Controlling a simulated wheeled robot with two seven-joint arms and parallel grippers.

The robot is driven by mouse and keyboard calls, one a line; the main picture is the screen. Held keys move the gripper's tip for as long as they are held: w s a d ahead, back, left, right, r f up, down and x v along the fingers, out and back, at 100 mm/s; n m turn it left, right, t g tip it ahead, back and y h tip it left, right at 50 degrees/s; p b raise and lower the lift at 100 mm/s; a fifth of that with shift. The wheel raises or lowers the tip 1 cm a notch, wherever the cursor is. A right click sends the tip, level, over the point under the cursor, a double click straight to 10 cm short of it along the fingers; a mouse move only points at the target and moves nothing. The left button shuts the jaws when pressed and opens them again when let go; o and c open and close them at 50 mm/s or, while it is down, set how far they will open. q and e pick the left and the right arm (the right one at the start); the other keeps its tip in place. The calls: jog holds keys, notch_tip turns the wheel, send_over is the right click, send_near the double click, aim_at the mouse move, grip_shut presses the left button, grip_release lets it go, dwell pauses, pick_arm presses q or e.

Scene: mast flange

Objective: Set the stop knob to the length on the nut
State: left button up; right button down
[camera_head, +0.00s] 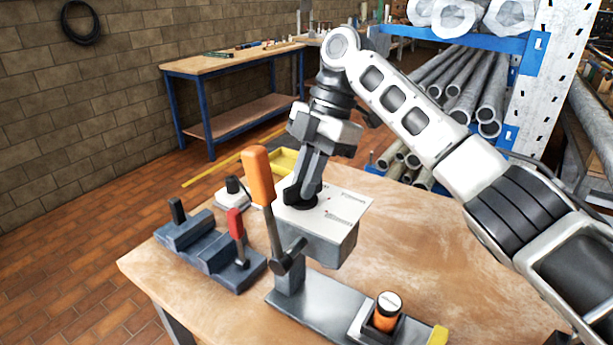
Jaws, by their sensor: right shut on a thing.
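The stop knob (297,203) is a low black round piece on the pale top plate of a grey box (335,247). My right gripper (303,192) reaches down onto the knob from above and is shut on it, hiding most of it. Small red marks and print show on the plate right of the knob, too small to read. My left gripper is out of view.
A lever with an orange handle (258,176) rises just left of the box. A dark clamp block with a red handle (236,224) lies further left. A yellow tray (284,161) sits behind. The wooden bench top (440,255) is clear on the right.

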jog(key=shift+w+r+n+g+h, duration=0.1)
jog(key=shift+n+g+h, duration=0.15)
jog(key=shift+n, duration=0.75)
jog(key=shift+w+n+g+h, duration=0.15)
jog(key=shift+n+h, duration=0.2)
jog(key=shift+n, duration=0.65)
jog(key=shift+s, duration=0.1)
jog(key=c, duration=1.4)
grip_release()
jog(key=shift+c, duration=0.2)
